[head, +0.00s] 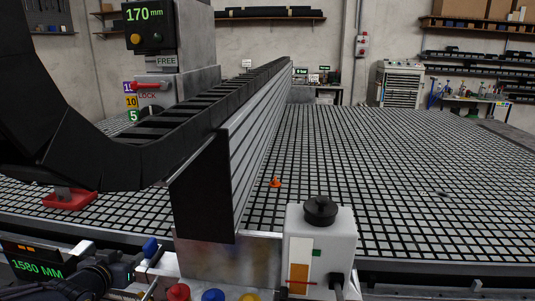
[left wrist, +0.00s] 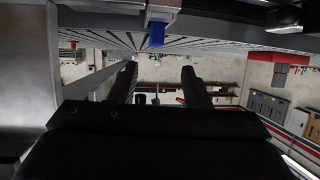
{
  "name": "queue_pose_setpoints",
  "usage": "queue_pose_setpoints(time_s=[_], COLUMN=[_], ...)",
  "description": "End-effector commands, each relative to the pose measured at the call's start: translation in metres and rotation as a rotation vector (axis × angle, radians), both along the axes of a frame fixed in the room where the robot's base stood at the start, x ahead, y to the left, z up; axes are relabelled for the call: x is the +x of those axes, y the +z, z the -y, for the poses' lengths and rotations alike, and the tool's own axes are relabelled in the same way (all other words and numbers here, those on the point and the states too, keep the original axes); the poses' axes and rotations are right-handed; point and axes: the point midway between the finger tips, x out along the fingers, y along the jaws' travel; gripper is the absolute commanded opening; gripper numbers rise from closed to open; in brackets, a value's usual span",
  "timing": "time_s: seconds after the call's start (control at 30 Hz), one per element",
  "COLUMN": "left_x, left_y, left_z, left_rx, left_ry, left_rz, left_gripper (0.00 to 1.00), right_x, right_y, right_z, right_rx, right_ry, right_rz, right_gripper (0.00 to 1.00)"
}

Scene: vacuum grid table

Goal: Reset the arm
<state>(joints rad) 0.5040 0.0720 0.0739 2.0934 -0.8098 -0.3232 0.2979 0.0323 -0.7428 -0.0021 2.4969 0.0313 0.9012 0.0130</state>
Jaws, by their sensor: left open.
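My left gripper (head: 122,268) is at the lower left of the head view, near the table's front edge. In the left wrist view its two black fingers (left wrist: 159,72) stand apart with nothing between them. A blue-tipped handle (head: 150,246) is just beyond the fingers in the head view. It also shows in the left wrist view (left wrist: 157,34), above the fingertips and apart from them. My right gripper is in neither view.
The grid table (head: 390,190) is wide and mostly clear. A long fence (head: 240,150) crosses it, with a black cable chain (head: 165,140) alongside. A grey-white box with a black knob (head: 318,235) stands at the front. A small orange piece (head: 275,182) lies on the grid.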

Motion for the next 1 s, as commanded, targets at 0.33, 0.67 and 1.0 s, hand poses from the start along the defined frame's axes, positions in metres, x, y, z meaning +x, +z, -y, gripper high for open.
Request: queue_pose_setpoints(time_s=[0.33,0.67,1.0], left_x=[-0.188,-0.271,-0.272], left_y=[0.076,0.075,0.073], left_z=[0.105,0.170,0.171], left_rx=[-0.262,-0.416,-0.419], left_ry=[0.064,-0.114,-0.115], left_rz=[-0.476,-0.680,-0.684], left_gripper=[0.43,0.43,0.43], right_x=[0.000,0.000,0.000], right_y=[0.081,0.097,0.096], right_z=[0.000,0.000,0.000], right_rx=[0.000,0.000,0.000], right_ry=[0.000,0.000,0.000], right_rz=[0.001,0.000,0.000], right_gripper=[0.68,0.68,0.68])
